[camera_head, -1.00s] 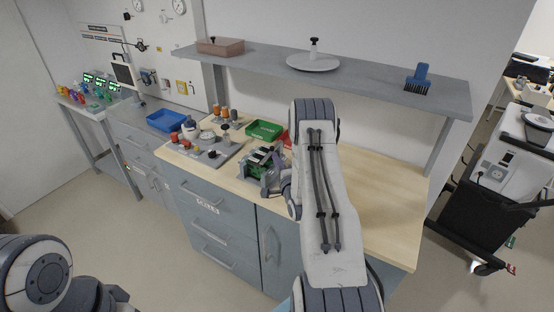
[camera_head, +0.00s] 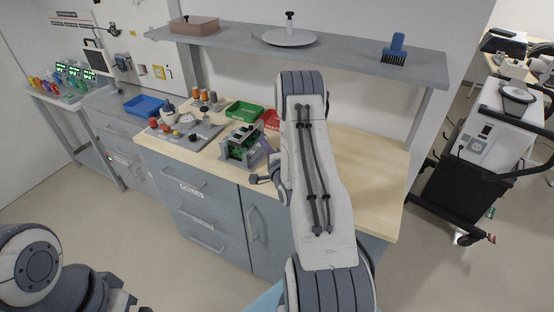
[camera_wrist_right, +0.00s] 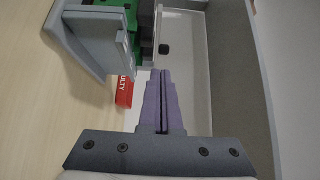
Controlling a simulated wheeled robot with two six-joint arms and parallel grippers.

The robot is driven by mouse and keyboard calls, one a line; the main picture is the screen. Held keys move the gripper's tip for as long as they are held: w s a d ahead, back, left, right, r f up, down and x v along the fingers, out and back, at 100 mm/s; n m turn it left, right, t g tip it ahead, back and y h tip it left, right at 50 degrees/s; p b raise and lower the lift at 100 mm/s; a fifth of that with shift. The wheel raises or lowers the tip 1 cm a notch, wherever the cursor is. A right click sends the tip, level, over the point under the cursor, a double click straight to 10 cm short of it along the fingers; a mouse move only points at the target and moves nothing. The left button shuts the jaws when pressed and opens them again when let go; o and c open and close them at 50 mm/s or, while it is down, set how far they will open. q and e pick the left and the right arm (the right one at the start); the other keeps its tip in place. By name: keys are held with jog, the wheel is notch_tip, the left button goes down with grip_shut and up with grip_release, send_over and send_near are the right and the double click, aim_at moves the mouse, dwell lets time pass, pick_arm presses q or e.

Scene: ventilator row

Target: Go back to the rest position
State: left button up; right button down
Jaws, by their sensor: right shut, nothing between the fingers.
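A grey fixture (camera_head: 237,148) with a green board stands on the bench beyond the gripper. The fixture also shows at the upper left of the right wrist view (camera_wrist_right: 88,40), apart from the fingers. My left arm shows at the bottom left of the head view, but its gripper is out of view.
On the wooden bench (camera_head: 372,178) stand a green bin (camera_head: 245,111), a red bin (camera_head: 271,119) and a grey tray with several knobbed parts (camera_head: 205,136). A shelf (camera_head: 345,62) runs above. A wheeled cart (camera_head: 440,195) stands right. The bench's right half is clear.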

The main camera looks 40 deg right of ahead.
jog(key=b+v, duration=0.2)
jog(key=v, duration=0.6)
jog(key=w+a+n+g+y, duration=0.35)
jog(key=w+a+n, duration=0.3)
jog(key=a, duration=0.45)
jog(key=s+a+r+n+g+y, duration=0.1)
jog(key=s+a+n+g, duration=0.1)
jog(key=a+n, duration=0.4)
jog(key=s+a+r+n+g+y, duration=0.1)
jog(key=s+a+n+g+y, duration=0.15)
jog(key=a, duration=0.65)
jog(key=s+a+r+n+g, duration=0.35)
jog(key=s+a+n, duration=0.35)
jog(key=s+a, duration=0.25)
pick_arm(q)
jog(key=f, duration=0.2)
jog(key=shift+w+a+f, duration=0.2)
jog(key=shift+f, duration=0.2)
pick_arm(e)
jog(key=s+r+n+g, duration=0.1)
jog(key=s+n+g, duration=0.1)
jog(key=s, duration=0.7)
jog(key=s+a+r+n+g, duration=0.1)
jog(key=s+r+n+g, duration=0.1)
jog(key=s, duration=0.7)
jog(key=n+g, duration=0.1)
jog(key=n, duration=0.1)
jog(key=shift+a+r+n+g+h, duration=0.2)
jog(key=shift+a+n+g+h, duration=0.1)
jog(key=shift+n+g+h, duration=0.1)
